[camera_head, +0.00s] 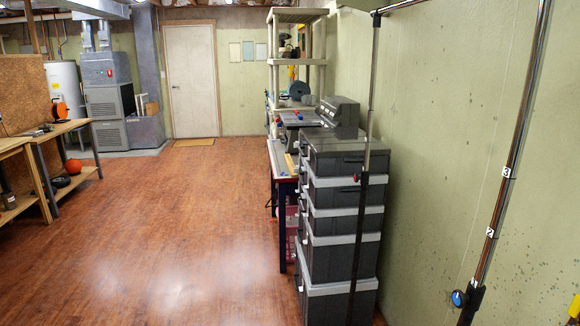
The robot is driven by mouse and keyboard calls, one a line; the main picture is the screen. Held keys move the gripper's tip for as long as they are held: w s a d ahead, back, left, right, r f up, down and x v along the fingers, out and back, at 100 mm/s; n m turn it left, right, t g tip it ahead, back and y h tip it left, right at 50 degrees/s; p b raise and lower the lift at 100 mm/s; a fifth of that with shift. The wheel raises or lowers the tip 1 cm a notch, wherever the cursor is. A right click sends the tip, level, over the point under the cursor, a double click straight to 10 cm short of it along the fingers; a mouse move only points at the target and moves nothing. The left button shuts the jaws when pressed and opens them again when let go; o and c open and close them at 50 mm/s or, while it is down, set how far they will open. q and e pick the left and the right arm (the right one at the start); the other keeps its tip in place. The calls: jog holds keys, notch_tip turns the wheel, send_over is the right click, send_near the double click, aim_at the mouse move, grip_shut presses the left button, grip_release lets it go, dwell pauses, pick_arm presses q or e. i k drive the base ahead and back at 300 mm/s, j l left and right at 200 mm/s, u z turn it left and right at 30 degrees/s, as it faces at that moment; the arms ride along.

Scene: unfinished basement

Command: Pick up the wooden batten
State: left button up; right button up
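A thin yellowish strip (289,163), perhaps the wooden batten, lies near the front edge of the machine table (277,160) beside the right wall. It is small and partly hidden by the grey bins, so I cannot be sure what it is. No other batten can be made out. Neither of my grippers shows in the head view.
Stacked grey bins (340,255) and a metal pole stand (369,100) stand at the right, before the machine table. A shelf (298,62) stands behind. Workbenches (62,130) line the left. The wooden floor (185,235) between is clear up to the white door (191,80).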

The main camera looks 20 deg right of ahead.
aim_at(290, 164)
jog(key=i+u, duration=0.15)
jog(key=i, duration=1.8)
jog(key=i+z, duration=0.15)
jog(key=i, duration=0.3)
jog(key=i+j+z, duration=0.1)
jog(key=i, duration=0.35)
jog(key=i+j+z, duration=0.15)
jog(key=i, duration=0.3)
jog(key=i+j+z, duration=0.15)
jog(key=i+z, duration=0.25)
jog(key=i+j+z, duration=0.15)
jog(key=z, duration=0.2)
jog(key=i+j+z, duration=0.2)
jog(key=j+z, duration=0.2)
jog(key=i+j+z, duration=0.2)
jog(key=j+z, duration=0.2)
jog(key=i+j+z, duration=0.15)
jog(key=j+z, duration=0.45)
jog(key=j, duration=0.2)
jog(key=i+j+z, duration=0.1)
jog(key=j+z, duration=0.2)
jog(key=j, duration=0.15)
